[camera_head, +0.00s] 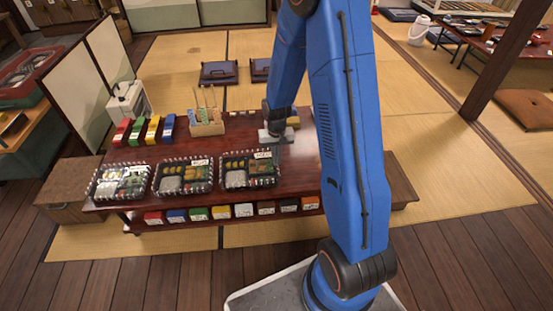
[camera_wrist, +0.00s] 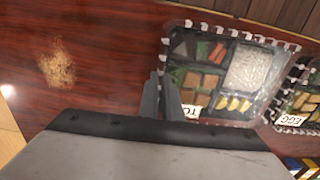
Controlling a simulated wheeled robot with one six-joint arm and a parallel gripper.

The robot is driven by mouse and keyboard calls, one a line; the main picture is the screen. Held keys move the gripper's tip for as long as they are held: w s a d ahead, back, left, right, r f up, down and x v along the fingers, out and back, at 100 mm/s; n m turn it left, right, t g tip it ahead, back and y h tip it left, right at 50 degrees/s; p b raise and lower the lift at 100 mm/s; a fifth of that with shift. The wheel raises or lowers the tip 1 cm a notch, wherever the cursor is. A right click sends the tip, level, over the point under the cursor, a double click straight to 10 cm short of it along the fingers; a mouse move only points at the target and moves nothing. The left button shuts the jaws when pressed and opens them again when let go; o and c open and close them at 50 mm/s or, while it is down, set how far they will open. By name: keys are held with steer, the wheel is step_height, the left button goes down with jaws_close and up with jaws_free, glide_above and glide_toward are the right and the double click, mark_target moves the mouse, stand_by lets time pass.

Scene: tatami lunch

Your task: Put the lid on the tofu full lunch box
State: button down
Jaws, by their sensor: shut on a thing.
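The tofu lunch box (camera_head: 250,171) is the rightmost of three boxes on the dark red table. In the wrist view the tofu box (camera_wrist: 213,82) shows filled compartments and a partly hidden label. A hazy, see-through sheet, seemingly the clear lid (camera_wrist: 168,58), shows along its left side. My gripper (camera_wrist: 162,85) is nearly closed at that edge, shut on what looks like the lid. The grip itself is hard to make out, and I cannot tell whether the lid touches the box.
The egg box (camera_head: 183,176) stands left of the tofu box, and another filled box (camera_head: 120,182) stands farther left. A wooden holder (camera_head: 207,128) and coloured packets (camera_head: 153,130) stand behind. A brown crumbly patch (camera_wrist: 57,62) lies on otherwise bare tabletop.

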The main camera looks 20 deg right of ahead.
steer(key=shift+f, duration=0.5)
stand_by(1.0)
steer(key=c, duration=1.3)
jaws_free()
steer(key=shift+r, duration=4)
steer(key=shift+c, duration=0.4)
